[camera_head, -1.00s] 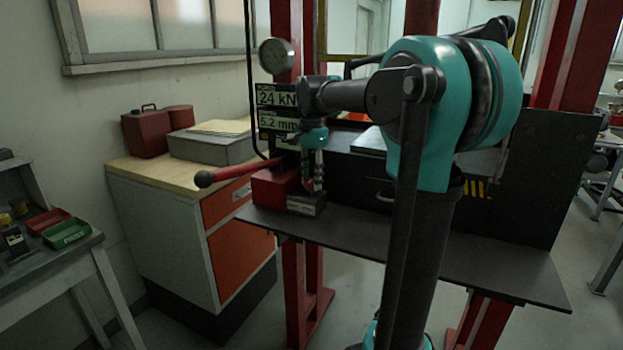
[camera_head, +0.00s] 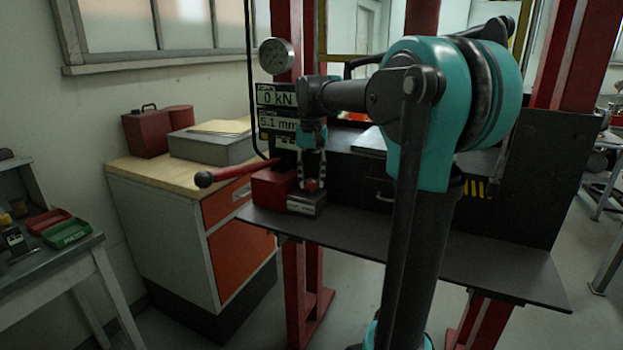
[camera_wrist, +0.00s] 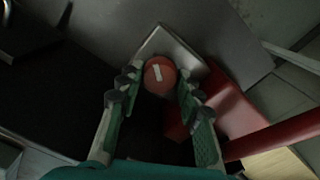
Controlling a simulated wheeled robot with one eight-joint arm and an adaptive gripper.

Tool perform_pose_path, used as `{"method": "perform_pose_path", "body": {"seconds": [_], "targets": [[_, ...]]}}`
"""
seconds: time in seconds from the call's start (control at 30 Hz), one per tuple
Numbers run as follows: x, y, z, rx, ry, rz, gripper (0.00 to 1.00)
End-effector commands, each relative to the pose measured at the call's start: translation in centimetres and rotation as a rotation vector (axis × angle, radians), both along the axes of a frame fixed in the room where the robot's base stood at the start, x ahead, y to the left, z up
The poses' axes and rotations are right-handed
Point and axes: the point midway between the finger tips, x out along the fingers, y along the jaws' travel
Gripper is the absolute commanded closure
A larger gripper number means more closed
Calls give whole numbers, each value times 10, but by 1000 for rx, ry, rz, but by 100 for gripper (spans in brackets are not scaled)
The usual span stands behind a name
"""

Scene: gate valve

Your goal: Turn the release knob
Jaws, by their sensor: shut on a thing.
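The release knob (camera_wrist: 160,75) is a round orange-red knob with a white mark on top. It sits on a grey metal block (camera_wrist: 168,42), in front of the red pump body (camera_head: 271,184). My gripper (camera_wrist: 152,90) points down over the knob, with one finger on each side of it, and is shut on it. In the head view my gripper (camera_head: 312,184) reaches down to the knob, which shows as a small red spot between the fingertips. The upper display (camera_head: 277,95) reads 0 kN and the lower display (camera_head: 277,122) reads 5.1 mm.
A red pump lever (camera_head: 235,173) with a round end sticks out left of the pump. A dial gauge (camera_head: 276,54) is above the displays. The dark press shelf (camera_head: 420,255) is bare at its front. A wooden-topped cabinet (camera_head: 130,168) stands left.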

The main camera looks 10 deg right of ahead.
Motion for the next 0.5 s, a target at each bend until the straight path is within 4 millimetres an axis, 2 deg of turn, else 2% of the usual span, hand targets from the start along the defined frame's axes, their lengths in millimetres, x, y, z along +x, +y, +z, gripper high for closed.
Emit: {"method": "perform_pose_path", "body": {"seconds": [0.5], "targets": [[0, 0, 0, 0, -1, 447, 93]]}}
